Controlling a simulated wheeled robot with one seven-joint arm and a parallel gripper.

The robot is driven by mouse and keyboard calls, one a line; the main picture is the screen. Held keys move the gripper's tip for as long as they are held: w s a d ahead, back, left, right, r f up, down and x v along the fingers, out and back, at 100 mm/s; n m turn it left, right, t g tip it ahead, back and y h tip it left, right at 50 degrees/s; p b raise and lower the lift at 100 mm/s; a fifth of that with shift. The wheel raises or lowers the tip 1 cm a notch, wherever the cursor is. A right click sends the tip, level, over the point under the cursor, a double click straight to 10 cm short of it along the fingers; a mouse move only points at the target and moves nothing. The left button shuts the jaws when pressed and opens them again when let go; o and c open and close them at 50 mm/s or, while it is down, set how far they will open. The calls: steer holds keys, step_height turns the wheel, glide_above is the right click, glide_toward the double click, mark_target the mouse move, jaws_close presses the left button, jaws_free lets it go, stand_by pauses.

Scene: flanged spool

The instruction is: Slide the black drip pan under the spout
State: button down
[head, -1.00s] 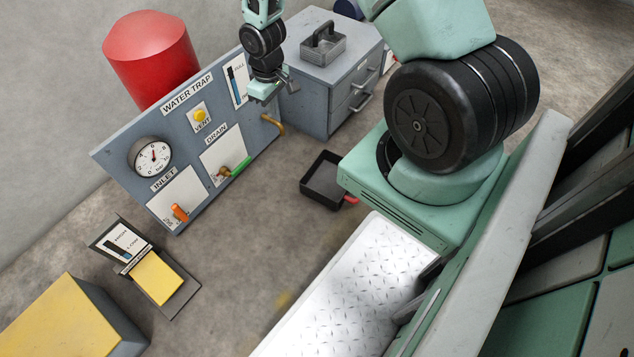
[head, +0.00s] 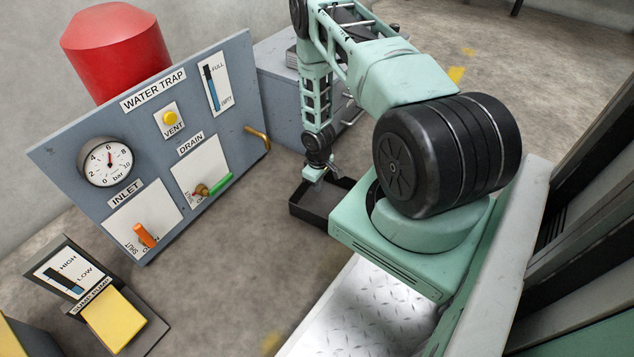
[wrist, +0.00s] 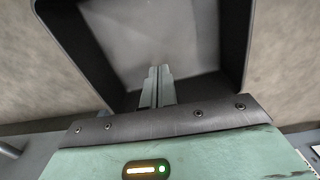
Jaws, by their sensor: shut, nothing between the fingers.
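The black drip pan (head: 309,216) lies on the floor to the right of the water trap panel, beside my base. The brass spout (head: 260,136) sticks out from the panel's right edge, above and to the left of the pan in the head view. My gripper (head: 322,178) points down at the pan from above. In the wrist view my gripper (wrist: 159,73) is shut and empty, its fingers in front of the inside of the pan (wrist: 72,48). I cannot tell whether the fingertips touch the pan. The pan's red handle is hidden now.
The water trap panel (head: 85,190) carries a gauge, an orange inlet lever and a green drain lever. A grey cabinet (head: 277,95) stands behind my arm. A yellow sump pump box (head: 113,320) stands at lower left. Floor between panel and pan is clear.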

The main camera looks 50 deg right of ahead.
mark_target(308, 194)
step_height(308, 194, down, 4)
steer(key=shift+f+b, duration=0.25)
steer(key=shift+b, duration=0.75)
steer(key=w+b, duration=0.1)
steer(key=w, duration=0.1)
steer(key=shift+w+a, duration=0.1)
steer(key=shift+w, duration=0.2)
steer(key=shift+w+a+r+b, duration=0.1)
steer(key=shift+w+r+b, duration=0.2)
steer(key=shift+w+b, duration=0.35)
steer(key=shift+w, duration=0.1)
steer(key=w, duration=0.7)
steer(key=shift+w+a+f+b, duration=0.1)
steer(key=shift+a+b, duration=0.2)
steer(key=shift+w, duration=0.4)
steer(key=shift+a, duration=0.1)
